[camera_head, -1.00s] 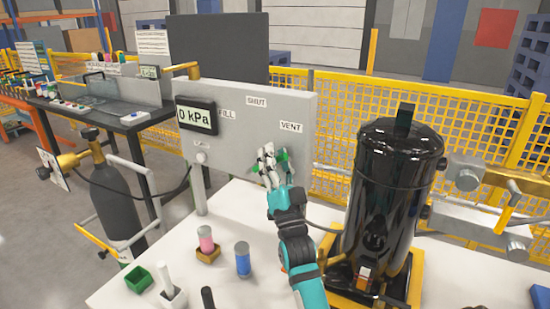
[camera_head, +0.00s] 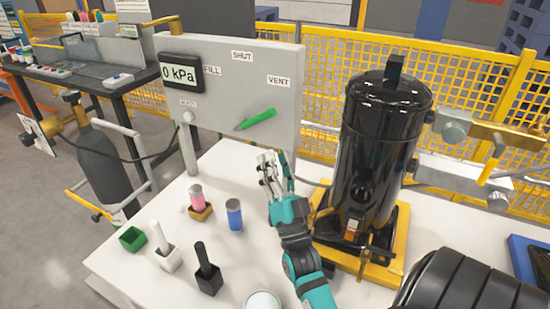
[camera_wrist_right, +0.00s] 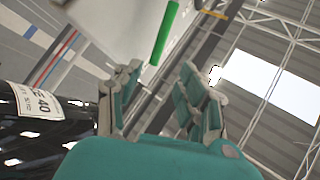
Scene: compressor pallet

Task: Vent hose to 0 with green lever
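The green lever (camera_head: 256,119) is on the grey panel (camera_head: 225,60), tilted with its thicker end to the right and slightly up, below the VENT label (camera_head: 278,81). The display (camera_head: 180,73) reads 0 kPa. My right gripper (camera_head: 272,160) is below the lever, in front of the panel and apart from it. In the right wrist view its fingers (camera_wrist_right: 158,88) are spread with nothing between them, and the lever (camera_wrist_right: 165,32) shows beyond them. The hose (camera_head: 312,183) partly shows behind the gripper, by the black tank. My left gripper is not in view.
The black tank (camera_head: 380,140) stands on a yellow base right of my right gripper. On the white table (camera_head: 130,265) are a pink cylinder (camera_head: 197,197), a blue cylinder (camera_head: 235,215), a green box (camera_head: 132,239) and white and black handled items. A gas bottle (camera_head: 98,165) stands left.

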